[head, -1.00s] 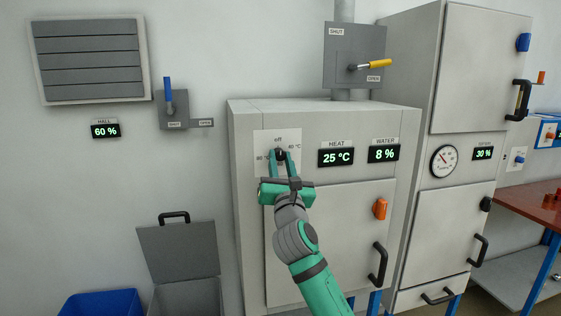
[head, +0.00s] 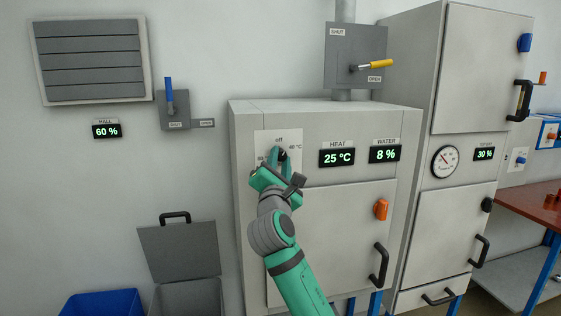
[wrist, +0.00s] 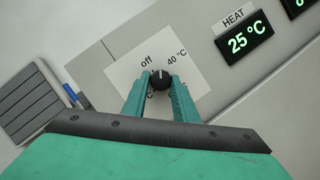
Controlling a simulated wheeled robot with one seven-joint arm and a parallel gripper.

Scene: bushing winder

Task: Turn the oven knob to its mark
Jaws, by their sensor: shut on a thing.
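The oven knob (head: 282,153) is a small dark round knob on a white dial plate (head: 264,142) at the upper left of the oven front. In the wrist view the black knob (wrist: 161,79) shows a light pointer line between the "off" and "40 °C" labels. Other dial labels are partly hidden by the fingers. My gripper (head: 279,160) is shut on the knob, with one teal finger on each side of it, as the wrist view (wrist: 161,88) also shows. The gripper is tilted clockwise in the head view.
The oven (head: 335,230) has a HEAT display (head: 337,157) reading 25 °C and a WATER display (head: 384,153) reading 8 %. An orange latch (head: 381,209) and black handle (head: 378,265) stick out at right. A grey lidded bin (head: 180,250) stands at left.

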